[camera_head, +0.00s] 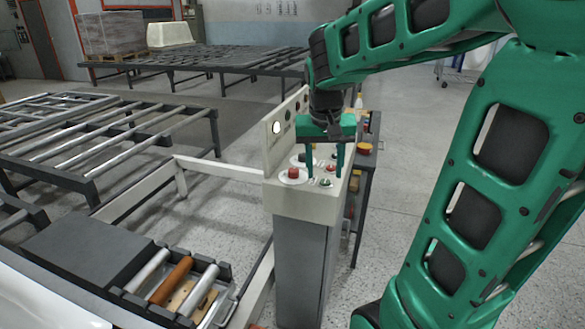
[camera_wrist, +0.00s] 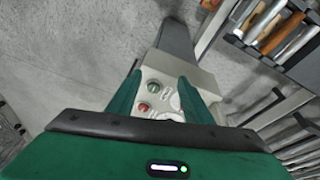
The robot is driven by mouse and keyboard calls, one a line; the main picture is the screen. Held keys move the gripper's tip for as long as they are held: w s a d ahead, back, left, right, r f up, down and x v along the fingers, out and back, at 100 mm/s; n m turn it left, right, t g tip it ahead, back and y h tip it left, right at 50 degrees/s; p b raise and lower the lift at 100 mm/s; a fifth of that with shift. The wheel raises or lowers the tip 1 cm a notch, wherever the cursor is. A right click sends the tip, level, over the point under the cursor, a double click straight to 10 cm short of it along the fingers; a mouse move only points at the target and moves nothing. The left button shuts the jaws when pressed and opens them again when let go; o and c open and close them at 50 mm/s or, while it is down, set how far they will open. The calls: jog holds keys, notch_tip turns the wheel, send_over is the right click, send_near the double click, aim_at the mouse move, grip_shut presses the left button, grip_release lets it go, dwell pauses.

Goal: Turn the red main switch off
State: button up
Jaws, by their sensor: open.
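A pale control box (camera_head: 305,205) stands on a grey pedestal and has several controls on its sloping top. A red knob on a round white plate (camera_head: 293,173) is at the top's left; it looks like the red main switch, but I cannot tell its setting. In the wrist view, my gripper (camera_wrist: 158,92) spans a green button (camera_wrist: 154,87) and a red button (camera_wrist: 143,107). Part of a white plate (camera_wrist: 174,101) shows by the right finger. My gripper hides some controls, and contact is unclear.
An upright pale panel (camera_head: 283,128) rises behind the controls. A dark shelf (camera_head: 366,185) with coloured items stands close on the right. A tray of rollers (camera_head: 170,285) is at the lower left, and roller conveyors (camera_head: 100,135) lie behind it. Speckled floor is open further right.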

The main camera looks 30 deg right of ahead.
jog(key=t, duration=0.2)
send_near(293, 169)
notch_tip(293, 169, up, 2)
jog(key=s, duration=0.1)
jog(key=a, duration=0.1)
jog(key=x, duration=1)
jog(key=shift+w+d+f, duration=0.15)
jog(key=shift+d+f, duration=0.15)
jog(key=c, duration=1.1)
